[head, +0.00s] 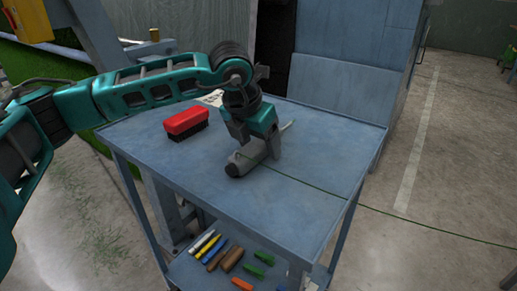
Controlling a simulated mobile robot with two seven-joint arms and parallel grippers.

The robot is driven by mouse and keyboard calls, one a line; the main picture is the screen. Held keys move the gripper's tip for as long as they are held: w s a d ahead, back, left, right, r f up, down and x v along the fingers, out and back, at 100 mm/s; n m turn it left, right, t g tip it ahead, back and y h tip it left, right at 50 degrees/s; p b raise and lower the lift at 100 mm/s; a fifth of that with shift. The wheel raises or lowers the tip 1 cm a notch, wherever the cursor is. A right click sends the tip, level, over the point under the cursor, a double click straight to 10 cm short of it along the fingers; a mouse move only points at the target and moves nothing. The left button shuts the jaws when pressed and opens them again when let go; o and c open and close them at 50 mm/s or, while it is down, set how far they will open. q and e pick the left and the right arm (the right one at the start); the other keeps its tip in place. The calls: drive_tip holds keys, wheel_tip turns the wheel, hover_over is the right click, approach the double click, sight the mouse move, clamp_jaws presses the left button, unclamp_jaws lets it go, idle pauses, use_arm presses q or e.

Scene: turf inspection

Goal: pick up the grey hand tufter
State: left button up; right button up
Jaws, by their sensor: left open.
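The grey hand tufter (243,161) lies on the blue top of a cart (300,198). A thin point sticks out from it at the upper right, and a green strand runs from it to the right across the cart. My left gripper (260,150) points down right over the tufter, with its open fingers at the tufter's body. The fingers hide part of the tufter, and I cannot tell whether they touch it. My right gripper is not in view.
A red brush (185,122) with dark bristles lies left of the tufter. Markers (203,242) and other small items lie on the cart's lower shelf. A blue cabinet (345,75) stands behind the cart. The cart top's front and right are clear except for the strand.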

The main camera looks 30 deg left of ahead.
use_arm(q)
drive_tip(key=shift+c, duration=0.3)
drive_tip(key=c, duration=1.2)
drive_tip(key=shift+r, duration=0.1)
